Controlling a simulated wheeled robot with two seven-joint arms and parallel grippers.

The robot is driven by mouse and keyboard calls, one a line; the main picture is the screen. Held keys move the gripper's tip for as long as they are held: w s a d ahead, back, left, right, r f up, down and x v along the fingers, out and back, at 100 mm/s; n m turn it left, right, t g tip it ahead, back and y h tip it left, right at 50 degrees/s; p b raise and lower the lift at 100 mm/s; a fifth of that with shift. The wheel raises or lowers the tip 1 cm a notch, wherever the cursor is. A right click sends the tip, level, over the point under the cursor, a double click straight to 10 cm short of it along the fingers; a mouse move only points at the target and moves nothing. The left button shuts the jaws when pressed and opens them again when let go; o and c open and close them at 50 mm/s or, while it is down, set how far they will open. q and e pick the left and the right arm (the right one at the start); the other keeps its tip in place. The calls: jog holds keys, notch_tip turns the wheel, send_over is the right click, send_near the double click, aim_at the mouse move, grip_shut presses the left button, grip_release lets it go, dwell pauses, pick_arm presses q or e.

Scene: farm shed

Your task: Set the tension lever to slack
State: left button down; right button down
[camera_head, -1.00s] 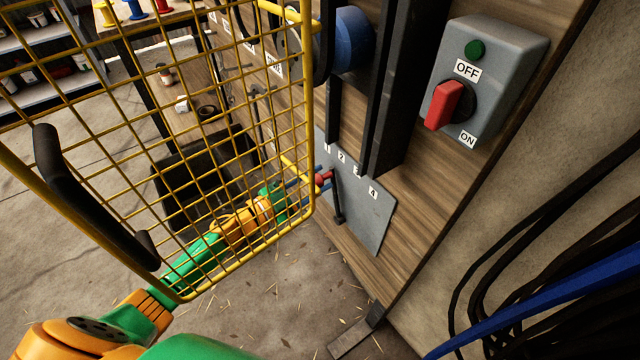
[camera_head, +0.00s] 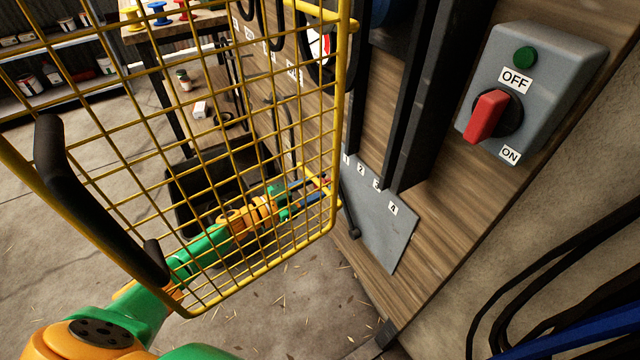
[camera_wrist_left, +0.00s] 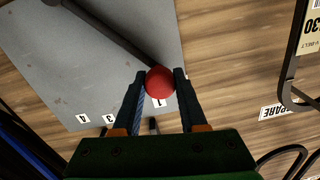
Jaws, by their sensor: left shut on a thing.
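The tension lever is a black rod with a red ball knob (camera_wrist_left: 159,82), pivoting low on a grey plate (camera_head: 385,228) with labels 1 to 4. My left gripper (camera_head: 318,187) is shut on the red knob, seen through yellow mesh in the head view. In the left wrist view, its fingers (camera_wrist_left: 159,88) stand on both sides of the knob, close to label 1 (camera_wrist_left: 160,103). In the head view the rod leans left from its pivot, past the plate's left edge. Label 2 is hidden behind a finger in the wrist view. My right gripper is not in view.
A yellow mesh guard (camera_head: 235,150) with a black handle (camera_head: 50,165) stands open in front of my left arm. A grey switch box (camera_head: 545,75) with a red knob is at upper right. Black and blue cables (camera_head: 570,275) hang at right. A black bin (camera_head: 190,190) stands behind the mesh.

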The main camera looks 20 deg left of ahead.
pick_arm(q)
jog(key=c, duration=0.8)
grip_release()
jog(key=shift+c, duration=0.2)
jog(key=o, duration=0.4)
jog(key=shift+w+a+f, duration=0.1)
jog(key=shift+a+f, duration=0.05)
jog(key=p+v, duration=0.1)
jog(key=v, duration=0.6)
